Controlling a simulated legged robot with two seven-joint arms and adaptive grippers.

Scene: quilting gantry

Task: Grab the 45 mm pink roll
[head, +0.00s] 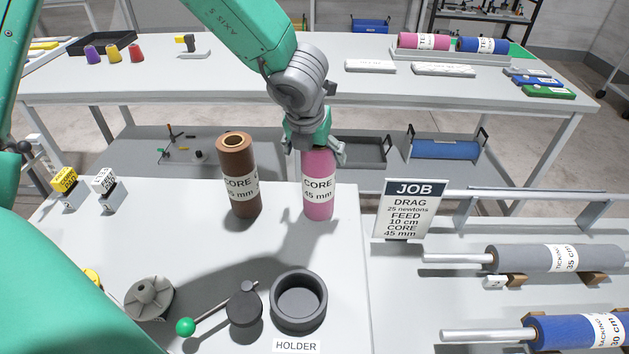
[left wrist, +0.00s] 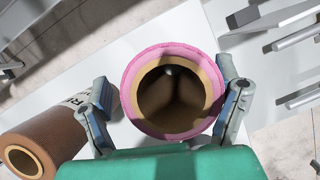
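The pink roll (head: 318,206), labelled CORE 45 mm, stands upright near the back right part of the white table. My left gripper (head: 319,156) is over its top, pointing down, with a finger on each side. In the left wrist view the pink roll (left wrist: 139,66) shows its hollow end between the two fingers of the gripper (left wrist: 168,98). A small gap shows at the left finger; the right finger is very close to the roll, and I cannot tell if it touches. The gripper is open. My right gripper is not in view.
A brown core roll (head: 240,180) stands just left of the pink one. A dark round holder (head: 299,322) and a green-knobbed lever (head: 186,327) are in front. The JOB sign (head: 409,210) stands to the right. A back table (head: 240,80) lies beyond.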

